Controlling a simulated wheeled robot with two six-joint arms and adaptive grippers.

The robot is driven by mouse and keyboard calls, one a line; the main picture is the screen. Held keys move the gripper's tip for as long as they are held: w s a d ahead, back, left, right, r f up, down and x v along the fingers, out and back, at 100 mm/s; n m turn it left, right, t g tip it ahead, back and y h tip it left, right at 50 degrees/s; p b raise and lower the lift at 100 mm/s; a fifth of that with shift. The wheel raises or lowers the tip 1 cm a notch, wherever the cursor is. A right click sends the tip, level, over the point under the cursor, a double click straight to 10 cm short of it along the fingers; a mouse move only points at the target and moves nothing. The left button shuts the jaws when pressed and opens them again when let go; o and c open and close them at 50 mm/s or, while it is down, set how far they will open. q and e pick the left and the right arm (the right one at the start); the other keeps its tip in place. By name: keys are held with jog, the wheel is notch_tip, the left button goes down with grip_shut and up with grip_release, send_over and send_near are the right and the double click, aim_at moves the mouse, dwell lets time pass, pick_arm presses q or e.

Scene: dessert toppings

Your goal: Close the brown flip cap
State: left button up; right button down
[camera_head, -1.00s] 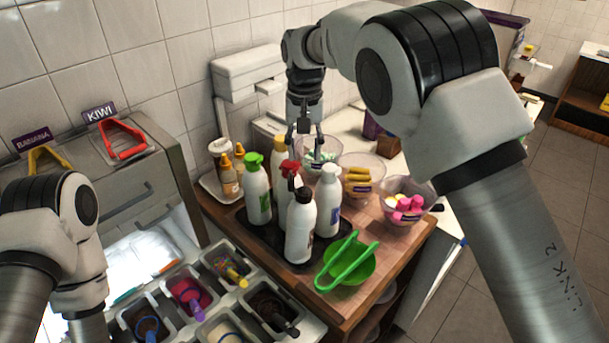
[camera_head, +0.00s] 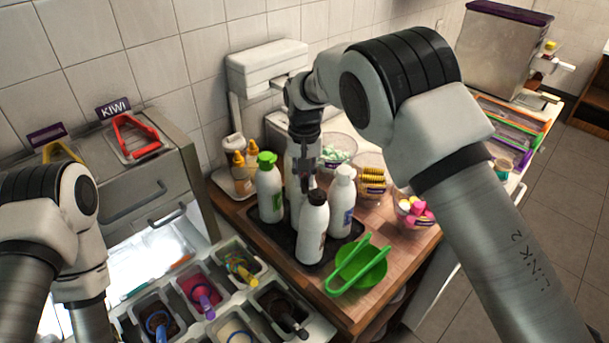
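A white bottle (camera_head: 312,233) with a dark brown cap (camera_head: 316,197) stands upright at the front of a black tray (camera_head: 270,238). Whether the brown cap's lid is up is too small to tell. My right gripper (camera_head: 305,186) points down just behind and slightly left of the brown cap, among the bottles. It hides most of the bottle behind, and its finger spacing is unclear. My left arm is at the left edge; its gripper is out of view.
A green-capped bottle (camera_head: 269,189) and a white-capped bottle (camera_head: 342,203) stand close on either side. A green bowl with tongs (camera_head: 358,266) lies to the right, in front of bowls of toppings (camera_head: 413,210). Topping tubs (camera_head: 203,290) are at the lower left.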

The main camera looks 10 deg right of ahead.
pick_arm(q)
jog(key=shift+f+b, duration=0.35)
pick_arm(e)
jog(key=shift+s+d+f+y, duration=0.15)
jog(key=shift+d+y, duration=0.25)
jog(key=shift+y, duration=0.4)
pick_arm(q)
notch_tip(320, 180, down, 2)
jog(key=shift+b, duration=1)
pick_arm(e)
jog(key=shift+d+f+t+y, duration=0.25)
jog(key=shift+d+y, duration=0.3)
jog(key=shift+y, duration=0.45)
pick_arm(q)
jog(key=shift+f, duration=0.15)
pick_arm(e)
jog(key=shift+s+d+r+y, duration=0.1)
jog(key=shift+d+r+y, duration=0.05)
jog(key=shift+y, duration=0.15)
pick_arm(q)
jog(key=shift+s, duration=0.1)
pick_arm(e)
jog(key=shift+r, duration=0.2)
jog(key=c, duration=1.1)
grip_release()
